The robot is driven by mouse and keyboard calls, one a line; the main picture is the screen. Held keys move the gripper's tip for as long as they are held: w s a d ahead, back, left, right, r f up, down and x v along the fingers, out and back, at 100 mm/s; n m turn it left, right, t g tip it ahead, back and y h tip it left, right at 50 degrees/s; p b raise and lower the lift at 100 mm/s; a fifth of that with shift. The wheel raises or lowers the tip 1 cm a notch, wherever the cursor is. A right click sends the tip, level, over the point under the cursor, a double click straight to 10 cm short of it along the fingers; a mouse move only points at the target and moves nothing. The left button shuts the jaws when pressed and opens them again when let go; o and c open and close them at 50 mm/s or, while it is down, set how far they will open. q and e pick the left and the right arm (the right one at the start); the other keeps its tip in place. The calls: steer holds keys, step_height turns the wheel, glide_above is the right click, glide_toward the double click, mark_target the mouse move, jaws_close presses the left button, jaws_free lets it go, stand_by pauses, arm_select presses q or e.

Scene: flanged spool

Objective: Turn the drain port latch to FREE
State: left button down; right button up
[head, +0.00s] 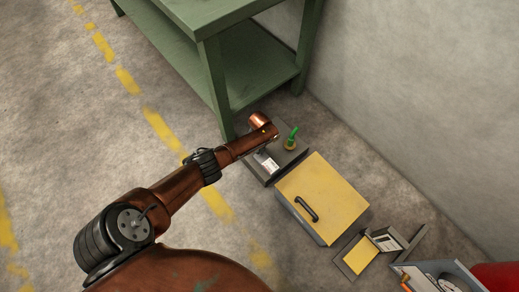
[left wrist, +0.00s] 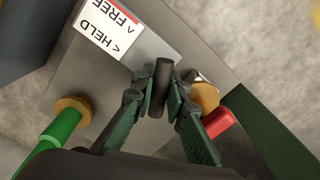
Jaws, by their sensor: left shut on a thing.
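In the left wrist view my left gripper (left wrist: 162,92) is shut on a black latch handle (left wrist: 162,72), with a green-padded finger on each side of it. The handle stands over a grey plate (left wrist: 88,80). A white label (left wrist: 113,28) beside it reads HELD and FREE with arrows, upside down in this view. Which mark the latch points to, I cannot tell. In the head view the plate (head: 257,173) and label (head: 268,161) lie by my copper-coloured left arm, which hides the handle and fingers. My right gripper is not in view.
A green lever (left wrist: 62,128) on a brass base and a red handle (left wrist: 219,122) with brass flank the gripper. A yellow-topped box (head: 335,190) adjoins the plate. A green bench (head: 216,80) and grey wall (head: 400,90) stand behind. Floor at left is open.

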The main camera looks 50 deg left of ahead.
arm_select(q)
steer(key=m, duration=0.6)
steer(key=shift+m, duration=0.4)
stand_by(0.4)
steer(key=c, duration=1.9)
jaws_free()
steer(key=shift+c, duration=0.2)
steer(key=shift+r, duration=0.1)
step_height(320, 180, up, 12)
